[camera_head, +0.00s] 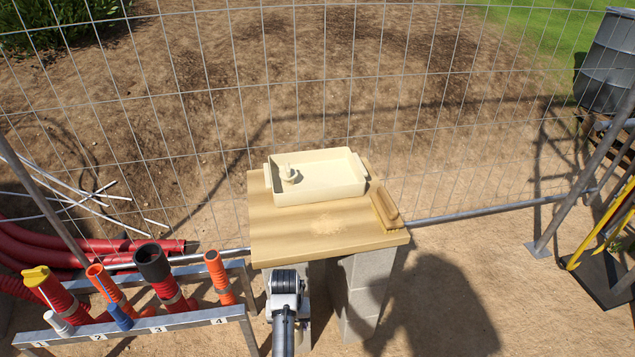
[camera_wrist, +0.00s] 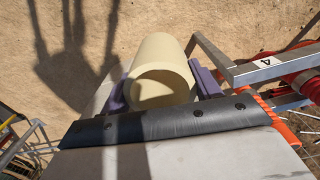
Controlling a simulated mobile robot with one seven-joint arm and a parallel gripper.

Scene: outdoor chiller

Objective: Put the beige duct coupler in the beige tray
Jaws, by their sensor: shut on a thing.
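The beige duct coupler (camera_wrist: 163,60), a short hollow tube, is between the purple fingers of my gripper (camera_wrist: 163,90) in the wrist view. My gripper is shut on it, one finger on each side, with the tube's open end facing the camera. In the head view my arm's end shows in front of the table's near edge; the coupler and fingers are hidden there. The beige tray (camera_head: 330,192), shallow and rectangular with end handles, stands on the table. A small cream fitting (camera_head: 288,175) sits in its left part.
The wooden table (camera_head: 290,235) rests on grey blocks (camera_head: 362,290). A brown wooden float (camera_head: 385,206) lies right of the tray. A numbered metal rack (camera_head: 190,322) with several coloured duct pieces stands at left. A wire fence (camera_head: 330,100) runs behind. The table's front part is clear.

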